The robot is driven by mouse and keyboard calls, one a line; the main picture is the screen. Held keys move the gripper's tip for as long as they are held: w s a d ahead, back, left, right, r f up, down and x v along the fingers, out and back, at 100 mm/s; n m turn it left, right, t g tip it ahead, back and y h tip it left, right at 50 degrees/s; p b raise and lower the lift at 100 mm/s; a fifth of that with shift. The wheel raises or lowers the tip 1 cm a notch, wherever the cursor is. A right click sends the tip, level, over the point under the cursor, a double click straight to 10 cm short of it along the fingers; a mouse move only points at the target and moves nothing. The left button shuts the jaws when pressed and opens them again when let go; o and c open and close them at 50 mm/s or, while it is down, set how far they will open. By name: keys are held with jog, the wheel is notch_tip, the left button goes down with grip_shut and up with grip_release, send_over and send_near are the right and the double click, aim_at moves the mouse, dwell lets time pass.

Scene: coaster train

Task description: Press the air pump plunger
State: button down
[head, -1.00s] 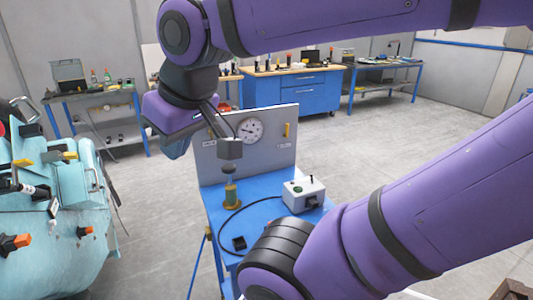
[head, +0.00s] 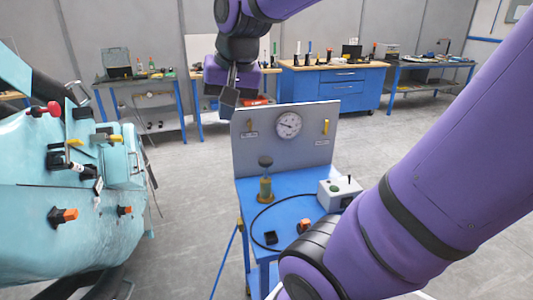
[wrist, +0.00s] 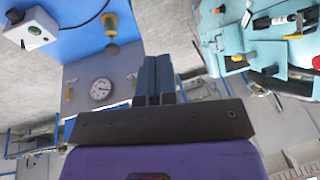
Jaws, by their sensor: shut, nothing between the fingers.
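The air pump (head: 265,188) stands upright on the blue bench (head: 290,183), with a brass-coloured body and a dark round plunger knob (head: 265,161) on top. In the wrist view the pump (wrist: 111,27) is at the top, left of the fingers. My gripper (head: 229,105) is shut and empty. In the head view it is up and to the left of the plunger, by the top left corner of the grey panel, and apart from the pump. The wrist view shows the two dark fingers (wrist: 157,78) together.
The grey panel (head: 260,138) behind the pump carries a round gauge (head: 288,125) and a yellow handle (head: 326,127). A white box (head: 338,193) and a black cable are right of the pump. Turquoise machinery (head: 60,220) fills the left.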

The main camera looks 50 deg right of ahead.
jog(key=w+d+f+m+g, duration=0.1)
jog(key=w+d+f+m, duration=0.1)
jog(key=w+d+m, duration=0.3)
jog(key=w+d+f+m+g, duration=0.1)
jog(key=w+d+f+m, duration=0.15)
jog(key=d+m, duration=0.4)
jog(key=m+g, duration=0.2)
jog(key=m, duration=0.4)
send_over(267, 159)
notch_tip(267, 159, down, 6)
jog(key=shift+w, duration=0.2)
jog(key=shift+f, duration=0.1)
notch_tip(267, 159, down, 14)
jog(key=shift+r, duration=0.1)
notch_tip(267, 159, down, 5)
jog(key=shift+f, duration=0.15)
jog(key=shift+s+f, duration=0.15)
jog(key=shift+f, duration=0.1)
